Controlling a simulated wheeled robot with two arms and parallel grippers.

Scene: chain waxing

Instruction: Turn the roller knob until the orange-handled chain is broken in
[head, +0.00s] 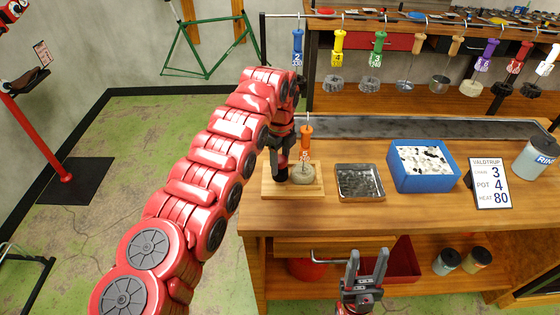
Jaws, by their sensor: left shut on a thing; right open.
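An orange-handled chain (306,131) stands upright at the left part of the bench, its handle on top and a pale coiled chain mass (302,173) below. It rests at a small wooden board (270,183) that bears the roller device. My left gripper (281,172) is lowered right beside the chain, at a dark upright part that I take for the roller knob.
A metal tray of dark pieces (360,182), a blue box of white pieces (423,166), a sign reading 3, 4, 80 (490,184) and a can (535,158) stand rightward. Several coloured-handled chains hang from a rail (420,16) behind. A drawer handle (330,261) is near my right gripper.

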